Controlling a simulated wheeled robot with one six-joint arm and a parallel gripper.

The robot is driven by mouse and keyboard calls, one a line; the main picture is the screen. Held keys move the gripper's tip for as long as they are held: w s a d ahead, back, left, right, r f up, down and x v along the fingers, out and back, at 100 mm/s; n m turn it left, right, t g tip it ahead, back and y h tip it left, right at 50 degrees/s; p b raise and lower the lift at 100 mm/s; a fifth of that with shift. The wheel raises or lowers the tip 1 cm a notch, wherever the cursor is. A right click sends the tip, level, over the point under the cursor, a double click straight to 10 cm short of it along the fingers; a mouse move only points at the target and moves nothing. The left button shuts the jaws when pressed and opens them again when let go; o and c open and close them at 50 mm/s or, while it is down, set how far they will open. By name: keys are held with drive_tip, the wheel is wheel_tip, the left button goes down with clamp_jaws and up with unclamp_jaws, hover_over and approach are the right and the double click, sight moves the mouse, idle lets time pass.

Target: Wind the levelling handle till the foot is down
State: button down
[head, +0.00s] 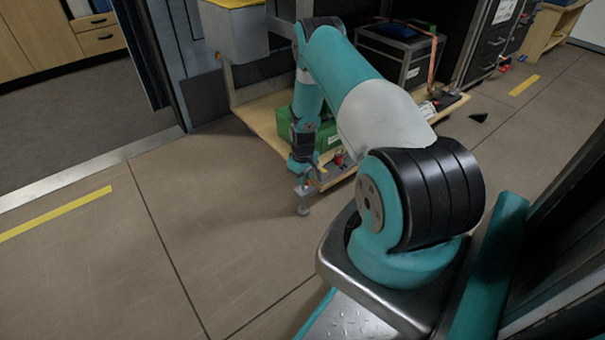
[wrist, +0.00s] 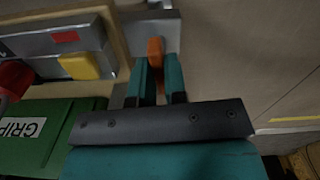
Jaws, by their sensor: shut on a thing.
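My gripper (wrist: 160,77) is shut on the orange grip of the levelling handle (wrist: 155,50) at the cart's corner. The handle's grip sits between the two teal fingertips in the wrist view; its crank arm is mostly hidden. In the head view my gripper (head: 302,173) points down at the low shelf's front corner. The foot (head: 303,210), a small grey disc on a short stem, hangs below that corner, close to the floor. I cannot tell whether it touches the floor.
A green box labelled GRIP (wrist: 40,125) stands on the wooden shelf (head: 262,122) beside my gripper. A red knob (wrist: 14,76) and a yellow block (wrist: 88,66) are close by. Open floor (head: 220,220) lies in front and left.

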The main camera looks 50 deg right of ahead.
drive_tip(key=m+p, duration=0.1)
drive_tip(key=m, duration=0.3)
drive_tip(key=shift+r+m+p, duration=0.1)
drive_tip(key=shift+m+p, duration=0.2)
drive_tip(key=m+p, duration=0.1)
drive_tip(key=m, duration=0.4)
drive_tip(key=m+p, duration=0.1)
drive_tip(key=m, duration=0.9)
drive_tip(key=shift+w+p, duration=0.1)
drive_tip(key=shift+p, duration=0.2)
drive_tip(key=m, duration=0.9)
drive_tip(key=shift+p, duration=0.3)
drive_tip(key=m, duration=0.5)
drive_tip(key=shift+m, duration=2.3)
drive_tip(key=shift+w, duration=0.1)
